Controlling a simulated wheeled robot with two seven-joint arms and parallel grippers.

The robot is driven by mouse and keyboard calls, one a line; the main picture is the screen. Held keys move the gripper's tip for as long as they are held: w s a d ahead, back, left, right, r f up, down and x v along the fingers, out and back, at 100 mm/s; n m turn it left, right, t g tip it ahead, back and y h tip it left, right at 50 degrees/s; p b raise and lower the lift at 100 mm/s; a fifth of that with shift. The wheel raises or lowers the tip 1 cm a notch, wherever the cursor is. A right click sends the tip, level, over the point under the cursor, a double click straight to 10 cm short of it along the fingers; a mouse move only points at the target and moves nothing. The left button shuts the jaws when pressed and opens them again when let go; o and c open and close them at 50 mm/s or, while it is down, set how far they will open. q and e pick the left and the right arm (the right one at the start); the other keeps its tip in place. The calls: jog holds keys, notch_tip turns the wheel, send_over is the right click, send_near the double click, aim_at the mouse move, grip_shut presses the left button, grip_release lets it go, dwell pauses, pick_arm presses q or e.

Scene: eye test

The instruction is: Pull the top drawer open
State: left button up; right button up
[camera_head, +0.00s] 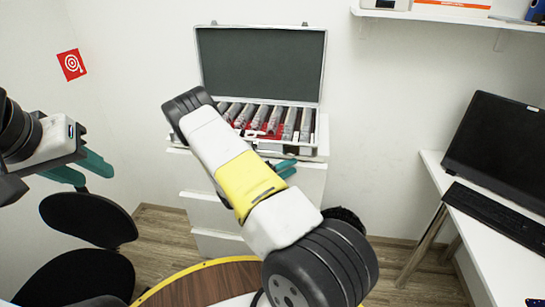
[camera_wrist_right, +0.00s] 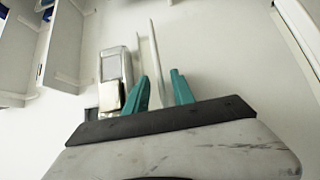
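A white drawer cabinet (camera_head: 309,186) stands against the wall, its front partly hidden by my right arm. Its top drawer is mostly covered by that arm, so I cannot tell how far it is open. My right gripper (camera_head: 286,169) is at the upper cabinet front, below the case. In the right wrist view its teal fingers (camera_wrist_right: 161,92) are apart, with a thin white panel (camera_wrist_right: 152,45) between them. A gap shows by the right finger; I cannot tell whether the left one touches. My left gripper (camera_head: 80,168) is open and empty at the left, away from the cabinet.
An open silver case (camera_head: 322,70) with several tools stands on the cabinet. A black chair (camera_head: 88,220) is at the left. A white desk (camera_head: 480,240) with a monitor (camera_head: 500,145) and keyboard (camera_head: 497,214) is at the right. A round wooden table (camera_head: 190,284) is in front.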

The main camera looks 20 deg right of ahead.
jog(key=shift+c, duration=0.2)
grip_shut()
dwell(1.2)
